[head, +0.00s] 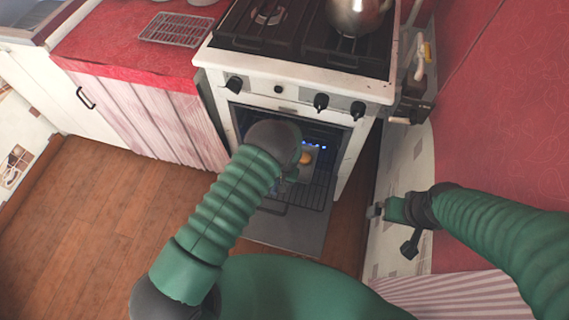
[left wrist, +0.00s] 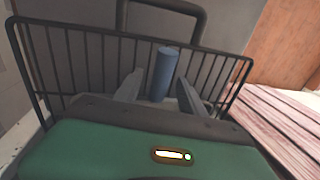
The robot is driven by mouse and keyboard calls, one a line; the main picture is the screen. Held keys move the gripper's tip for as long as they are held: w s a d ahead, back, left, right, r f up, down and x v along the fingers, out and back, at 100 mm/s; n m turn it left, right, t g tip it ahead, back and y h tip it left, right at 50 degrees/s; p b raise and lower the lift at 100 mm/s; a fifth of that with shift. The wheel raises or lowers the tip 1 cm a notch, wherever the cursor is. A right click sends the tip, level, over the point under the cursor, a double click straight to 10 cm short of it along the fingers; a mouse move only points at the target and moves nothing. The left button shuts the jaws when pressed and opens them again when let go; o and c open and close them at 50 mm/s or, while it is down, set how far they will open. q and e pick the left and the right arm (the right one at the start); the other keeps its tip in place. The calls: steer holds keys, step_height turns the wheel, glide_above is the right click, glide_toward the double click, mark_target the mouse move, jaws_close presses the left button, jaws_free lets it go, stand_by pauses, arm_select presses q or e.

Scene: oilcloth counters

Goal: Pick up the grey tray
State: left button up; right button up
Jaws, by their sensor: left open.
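A small grey tray (head: 314,163) shows partly inside the open oven in the head view, with a round orange item (head: 305,158) by it. My left arm reaches into the oven and hides much of it. My left gripper's fingers are hidden there. In the left wrist view my left gripper (left wrist: 160,92) is open, with a blue-grey cylinder (left wrist: 163,72) showing between its fingers. I cannot tell whether they touch it. The tray is not clearly seen in that view. My right gripper (head: 378,210) is beside the oven's right side, away from the tray; its jaw opening is unclear.
A dark wire rack (left wrist: 80,60) stands around the fingers in the wrist view. The oven door (head: 285,232) is folded down. The stove (head: 290,62) carries a kettle (head: 357,14). A wire rack (head: 176,29) lies on the red counter (head: 115,40). The wooden floor at left is clear.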

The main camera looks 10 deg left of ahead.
arm_select(q)
steer(key=shift+d+r, duration=0.2)
steer(key=shift+d, duration=0.05)
steer(key=c, duration=0.8)
steer(key=shift+a, duration=0.1)
jaws_close()
